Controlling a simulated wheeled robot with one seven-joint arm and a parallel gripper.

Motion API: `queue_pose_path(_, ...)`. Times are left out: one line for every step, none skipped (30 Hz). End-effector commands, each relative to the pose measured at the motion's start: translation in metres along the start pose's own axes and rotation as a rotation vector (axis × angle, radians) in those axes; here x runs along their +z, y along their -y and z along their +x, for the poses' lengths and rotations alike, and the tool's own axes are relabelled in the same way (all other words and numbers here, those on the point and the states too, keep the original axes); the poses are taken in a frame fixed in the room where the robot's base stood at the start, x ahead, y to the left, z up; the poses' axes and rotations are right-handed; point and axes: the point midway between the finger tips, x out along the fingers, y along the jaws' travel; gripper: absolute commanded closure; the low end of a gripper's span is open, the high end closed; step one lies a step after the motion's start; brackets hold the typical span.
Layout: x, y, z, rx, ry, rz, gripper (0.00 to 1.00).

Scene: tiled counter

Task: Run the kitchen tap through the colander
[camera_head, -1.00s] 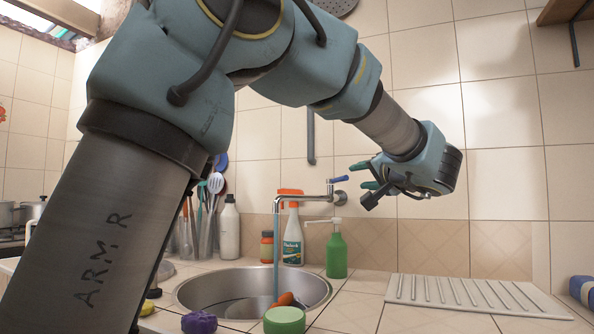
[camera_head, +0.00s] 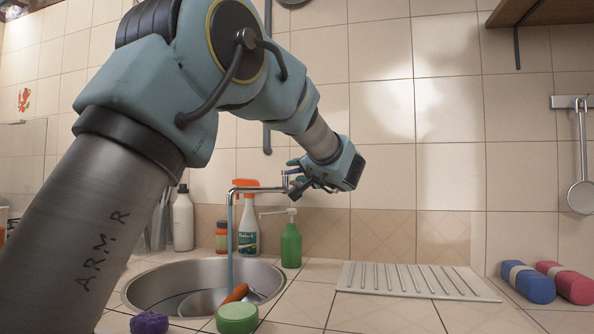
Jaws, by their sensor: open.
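The tap (camera_head: 262,189) comes out of the tiled wall, its spout reaching left over the round steel sink (camera_head: 140,287). A thin blue stream of water (camera_head: 229,240) falls from the spout into the sink. A grey rounded shape (camera_head: 203,302) lies in the sink; it may be the colander, but I cannot make out holes. An orange carrot (camera_head: 237,293) lies at its right side. My gripper (camera_head: 297,179) is open at the right end of the tap, by its handle. The gripper largely hides the handle, and I cannot tell whether they touch.
A spray bottle (camera_head: 249,228), a green soap pump (camera_head: 291,246) and an orange jar (camera_head: 222,237) stand behind the sink. A green round item (camera_head: 237,318) and a purple sponge (camera_head: 149,322) are at the front. A ribbed drainboard (camera_head: 410,282) lies right.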

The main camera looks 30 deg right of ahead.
Motion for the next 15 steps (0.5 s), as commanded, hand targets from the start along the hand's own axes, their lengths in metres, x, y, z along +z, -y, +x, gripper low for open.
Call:
queue_pose_path(0.0001,0.0001,0.0002,0.0,0.0,0.0,0.53)
queue_pose_path(0.0001,0.0001,0.0002,0.0,0.0,0.0,0.53)
queue_pose_path(0.0001,0.0001,0.0001,0.0,0.0,0.0,0.53)
queue_pose_path(0.0002,0.0001,0.0001,0.0,0.0,0.0,0.53)
queue_pose_path(0.0002,0.0002,0.0,-0.001,0.0,0.0,0.53)
queue_pose_path(0.0002,0.0002,0.0,-0.001,0.0,0.0,0.57)
queue_pose_path(0.0002,0.0002,0.0,-0.001,0.0,0.0,0.61)
queue_pose_path(0.0002,0.0002,-0.0001,-0.001,0.0,0.0,0.64)
queue_pose_path(0.0002,0.0002,-0.0001,-0.001,0.0,0.0,0.69)
queue_pose_path(0.0002,0.0003,-0.0001,-0.001,0.0,0.0,0.72)
queue_pose_path(0.0002,0.0003,-0.0001,-0.001,0.0,0.0,0.75)
queue_pose_path(0.0002,0.0003,-0.0001,-0.001,0.0,0.0,0.8)
queue_pose_path(0.0002,0.0003,-0.0001,-0.001,0.0,0.0,0.83)
queue_pose_path(0.0002,0.0003,-0.0001,-0.001,0.0,0.0,0.86)
queue_pose_path(0.0002,0.0003,-0.0002,-0.001,0.0,0.0,0.91)
